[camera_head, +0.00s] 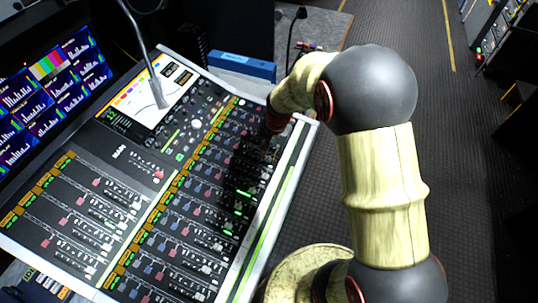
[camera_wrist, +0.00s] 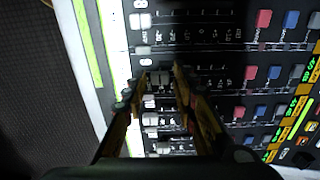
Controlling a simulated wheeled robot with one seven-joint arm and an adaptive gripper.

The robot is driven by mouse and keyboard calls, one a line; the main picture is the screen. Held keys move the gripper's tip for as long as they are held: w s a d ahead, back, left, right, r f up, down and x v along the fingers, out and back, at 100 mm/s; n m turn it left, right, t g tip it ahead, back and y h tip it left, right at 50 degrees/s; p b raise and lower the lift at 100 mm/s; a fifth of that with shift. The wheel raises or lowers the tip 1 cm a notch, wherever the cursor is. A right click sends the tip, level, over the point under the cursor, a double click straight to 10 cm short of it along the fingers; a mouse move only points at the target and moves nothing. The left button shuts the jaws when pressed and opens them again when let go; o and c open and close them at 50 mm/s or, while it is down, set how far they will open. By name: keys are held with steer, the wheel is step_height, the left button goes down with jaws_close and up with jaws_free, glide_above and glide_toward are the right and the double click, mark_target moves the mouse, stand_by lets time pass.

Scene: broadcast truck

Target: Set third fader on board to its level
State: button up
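The board (camera_head: 300,125) is a mixing console with rows of dark fader strips, small coloured buttons and pale fader caps. In the head view my gripper (camera_head: 270,138) is low over the upper right part of the board, dark and partly hidden. In the wrist view my gripper (camera_wrist: 159,74) has its two fingers apart. More pale caps (camera_wrist: 140,21) line the same edge, some partly behind the left finger. I cannot tell which is the third fader.
A bent lamp (camera_head: 160,98) reaches over the board's screen (camera_head: 135,100). A blue box (camera_head: 242,66) lies behind the board, and monitors (camera_head: 50,92) stand at the left. Open floor (camera_head: 440,130) lies to the right.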

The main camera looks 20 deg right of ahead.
steer(key=c, duration=0.6)
jaws_close()
